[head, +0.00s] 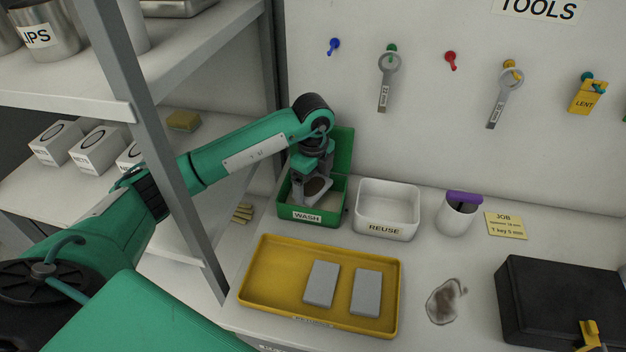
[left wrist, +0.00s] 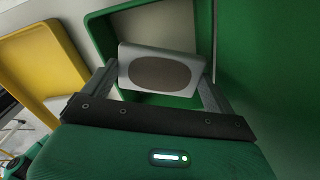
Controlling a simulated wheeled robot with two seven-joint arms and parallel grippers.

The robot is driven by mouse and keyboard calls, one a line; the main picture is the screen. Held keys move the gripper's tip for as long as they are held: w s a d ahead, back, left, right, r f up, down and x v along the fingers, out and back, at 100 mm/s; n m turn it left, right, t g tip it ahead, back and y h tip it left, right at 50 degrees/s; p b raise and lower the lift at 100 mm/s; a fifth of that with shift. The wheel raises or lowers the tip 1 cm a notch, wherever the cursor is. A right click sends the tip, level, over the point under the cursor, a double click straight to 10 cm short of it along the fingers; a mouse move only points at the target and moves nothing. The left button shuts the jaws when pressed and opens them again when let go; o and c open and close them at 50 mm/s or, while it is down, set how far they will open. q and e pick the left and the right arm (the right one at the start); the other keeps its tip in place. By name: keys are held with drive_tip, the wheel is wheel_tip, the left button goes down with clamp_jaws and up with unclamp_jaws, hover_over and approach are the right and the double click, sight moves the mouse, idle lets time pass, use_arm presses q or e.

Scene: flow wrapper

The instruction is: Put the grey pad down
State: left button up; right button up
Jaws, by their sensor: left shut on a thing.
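The grey pad (left wrist: 160,70), with a dark brown oval stain on its face, is between the fingers of my left gripper (left wrist: 160,82). In the head view the left gripper (head: 312,186) points down into the open green WASH box (head: 311,215), and the pad (head: 318,187) shows at its fingertips, tilted. The gripper is shut on the pad. In the wrist view the pad appears inside or just above the box opening; I cannot tell whether it touches the bottom. My right gripper is not in view.
A yellow tray (head: 262,290) with two clean grey pads (head: 321,284) lies in front. A brown smear (head: 445,302), a black case (head: 560,300) and a cup (head: 455,217) are to the right. A shelf post (head: 150,130) stands left.

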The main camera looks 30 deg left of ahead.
use_arm(q)
drive_tip(key=o, duration=0.7)
wheel_tip(320, 180, up, 7)
drive_tip(key=p, duration=0.5)
drive_tip(key=shift+r, duration=0.15)
wheel_tip(320, 180, up, 5)
drive_tip(key=p, duration=0.3)
hover_over(313, 187)
drive_tip(key=shift+w+r+p, duration=0.1)
drive_tip(key=shift+r+p, duration=0.4)
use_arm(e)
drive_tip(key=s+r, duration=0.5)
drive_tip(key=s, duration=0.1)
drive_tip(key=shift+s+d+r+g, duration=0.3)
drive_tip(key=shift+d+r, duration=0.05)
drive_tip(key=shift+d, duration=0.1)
